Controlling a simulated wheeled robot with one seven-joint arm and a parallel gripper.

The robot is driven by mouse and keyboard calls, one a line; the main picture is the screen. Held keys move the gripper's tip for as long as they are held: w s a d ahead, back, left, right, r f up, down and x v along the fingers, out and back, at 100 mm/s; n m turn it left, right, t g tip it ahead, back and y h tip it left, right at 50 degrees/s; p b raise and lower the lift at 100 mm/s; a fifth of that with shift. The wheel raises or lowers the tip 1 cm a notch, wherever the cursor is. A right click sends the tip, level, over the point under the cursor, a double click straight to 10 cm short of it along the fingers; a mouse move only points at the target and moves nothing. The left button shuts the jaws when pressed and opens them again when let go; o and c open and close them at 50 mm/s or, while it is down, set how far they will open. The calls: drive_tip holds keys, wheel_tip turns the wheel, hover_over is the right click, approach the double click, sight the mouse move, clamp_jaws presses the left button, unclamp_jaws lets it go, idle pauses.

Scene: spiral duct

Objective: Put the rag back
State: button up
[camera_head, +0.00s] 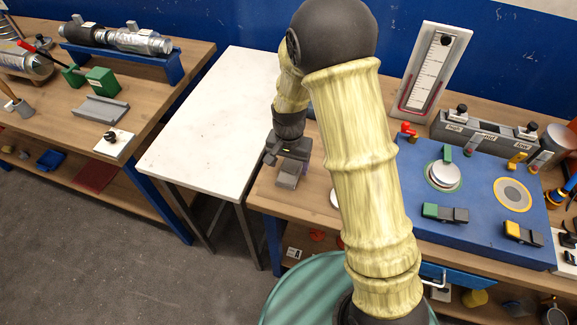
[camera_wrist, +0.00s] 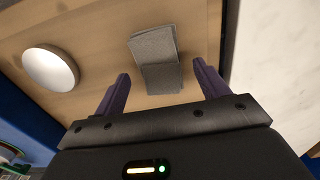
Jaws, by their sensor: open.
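The rag (camera_wrist: 155,62) is a grey folded cloth lying flat on the wooden bench top in the wrist view. In the head view the rag (camera_head: 287,181) shows as a small grey patch at the bench's left end, partly hidden by my gripper (camera_head: 287,160). In the wrist view my gripper (camera_wrist: 162,72) is open, with its two purple fingers apart and the rag lying beyond and between them. Nothing is held. The height of the fingertips above the rag is hard to tell.
A white round object (camera_wrist: 50,68) lies on the wood left of the rag. A white table (camera_head: 205,125) adjoins the bench's left edge. A blue panel (camera_head: 470,205) with fittings stands to the right, behind my arm. A green striped round surface (camera_head: 300,290) is below.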

sight(289, 170)
wheel_tip(289, 170, up, 10)
drive_tip(key=shift+b, duration=0.3)
drive_tip(key=shift+r, duration=0.1)
idle(0.5)
drive_tip(key=s+d+r+n+t, duration=0.1)
drive_tip(key=s+d+n, duration=0.3)
drive_tip(key=s+d, duration=0.8)
drive_tip(key=shift+s+d+r+t, duration=0.2)
drive_tip(key=shift+d+r+t, duration=0.2)
drive_tip(key=shift+d+t, duration=0.4)
